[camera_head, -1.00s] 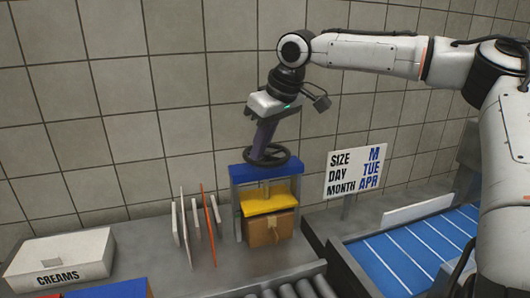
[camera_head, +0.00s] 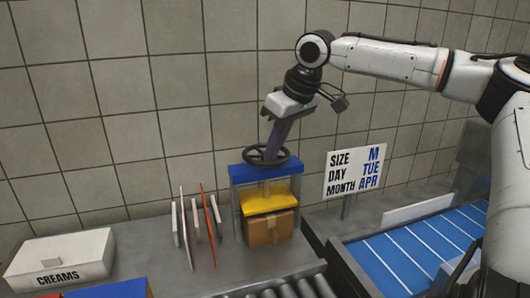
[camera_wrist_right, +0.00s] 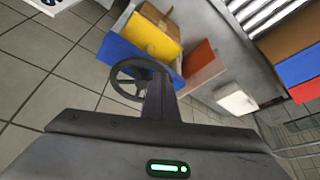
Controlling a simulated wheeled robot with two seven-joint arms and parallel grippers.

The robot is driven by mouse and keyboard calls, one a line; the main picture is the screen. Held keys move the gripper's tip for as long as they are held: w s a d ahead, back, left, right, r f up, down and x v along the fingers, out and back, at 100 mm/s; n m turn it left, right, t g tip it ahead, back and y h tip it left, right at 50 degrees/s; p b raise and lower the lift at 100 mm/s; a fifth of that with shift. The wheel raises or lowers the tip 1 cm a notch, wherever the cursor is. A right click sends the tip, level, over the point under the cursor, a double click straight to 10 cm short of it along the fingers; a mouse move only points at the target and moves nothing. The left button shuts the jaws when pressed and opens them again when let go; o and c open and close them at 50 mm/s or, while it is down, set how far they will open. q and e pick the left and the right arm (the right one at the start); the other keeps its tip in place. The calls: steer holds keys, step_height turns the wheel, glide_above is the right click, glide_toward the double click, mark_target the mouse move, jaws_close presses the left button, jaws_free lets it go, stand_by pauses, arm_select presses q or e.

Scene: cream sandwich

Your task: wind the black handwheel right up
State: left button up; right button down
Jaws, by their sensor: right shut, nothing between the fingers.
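The black handwheel (camera_head: 267,156) sits on top of a press with a blue top bar (camera_head: 250,173). Below the bar is a yellow plate (camera_head: 272,195), and under it a brown box (camera_head: 270,229). The plate looks close to the box top; I cannot tell if they touch. My right gripper (camera_head: 271,155) comes down from above, tilted, with its shut fingertips at the wheel. In the right wrist view the handwheel (camera_wrist_right: 127,80) shows beyond the fingers, beside the yellow plate (camera_wrist_right: 152,37). Whether the fingertips touch the rim is unclear. My left gripper is not in view.
Thin upright boards (camera_head: 210,225), one orange-red, stand left of the press. A box marked CREAMS (camera_head: 60,255) lies at far left. A sign (camera_head: 354,171) and a blue conveyor (camera_head: 420,250) are to the right. Rollers (camera_head: 290,290) lie in front.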

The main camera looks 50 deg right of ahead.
mark_target(284, 155)
steer(key=shift+s+d+f, duration=0.2)
steer(key=shift+f, duration=0.25)
steer(key=shift+s+d, duration=0.2)
steer(key=shift+d, duration=0.3)
steer(key=shift+s+d, duration=0.15)
steer(key=shift+d, duration=0.4)
steer(key=shift+w+d, duration=0.1)
steer(key=shift+d, duration=0.9)
steer(key=shift+r, duration=0.2)
steer(key=shift+w+d+r, duration=0.1)
steer(key=shift+w+r, duration=0.15)
steer(key=shift+r, duration=1)
